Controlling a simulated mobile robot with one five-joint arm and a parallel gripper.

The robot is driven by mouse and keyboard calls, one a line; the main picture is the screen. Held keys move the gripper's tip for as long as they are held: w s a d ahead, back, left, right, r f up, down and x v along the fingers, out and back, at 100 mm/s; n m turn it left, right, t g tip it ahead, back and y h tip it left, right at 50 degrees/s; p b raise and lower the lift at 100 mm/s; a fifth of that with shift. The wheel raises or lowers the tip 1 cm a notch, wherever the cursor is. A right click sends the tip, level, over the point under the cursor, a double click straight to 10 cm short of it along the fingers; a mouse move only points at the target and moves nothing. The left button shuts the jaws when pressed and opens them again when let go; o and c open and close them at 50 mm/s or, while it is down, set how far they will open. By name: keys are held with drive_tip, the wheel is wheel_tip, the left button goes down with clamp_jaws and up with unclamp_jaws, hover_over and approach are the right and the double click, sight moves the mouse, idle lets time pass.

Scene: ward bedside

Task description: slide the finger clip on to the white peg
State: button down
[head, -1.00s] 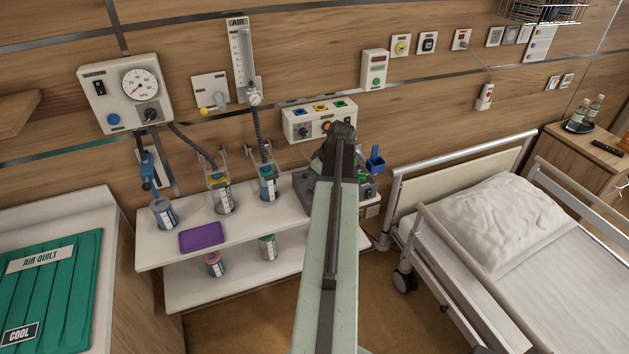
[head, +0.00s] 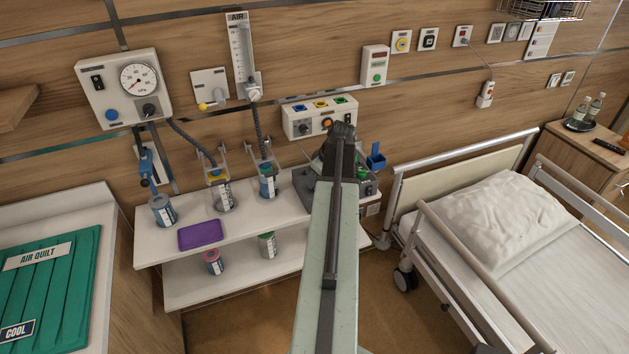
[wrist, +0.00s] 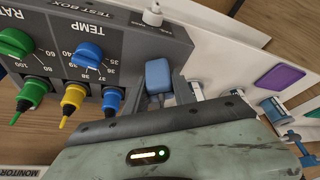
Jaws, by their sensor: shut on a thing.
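In the wrist view, a blue finger clip (wrist: 158,75) is at the tips of my gripper (wrist: 154,98), which is shut on it. The clip is beside the end of the grey test box. The white peg (wrist: 152,15) stands by the box's "TEST BOX" label, farther up the picture, with a visible gap between it and the clip. In the head view my arm covers my gripper, the peg and much of the box (head: 305,183).
The test box face carries green, yellow and blue knobs and plugs (wrist: 88,56), close to my gripper. The white shelf (head: 150,245) holds canisters and a purple pad (head: 200,235). A blue cup-like piece (head: 376,158) shows right of my arm. The bed (head: 500,235) stands at the right.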

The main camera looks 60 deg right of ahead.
drive_tip(key=shift+f, duration=0.15)
idle(0.3)
drive_tip(key=c, duration=1)
unclamp_jaws()
drive_tip(key=shift+o, duration=0.2)
drive_tip(key=p+v, duration=0.7)
drive_tip(key=v, duration=0.1)
drive_tip(key=shift+f, duration=0.1)
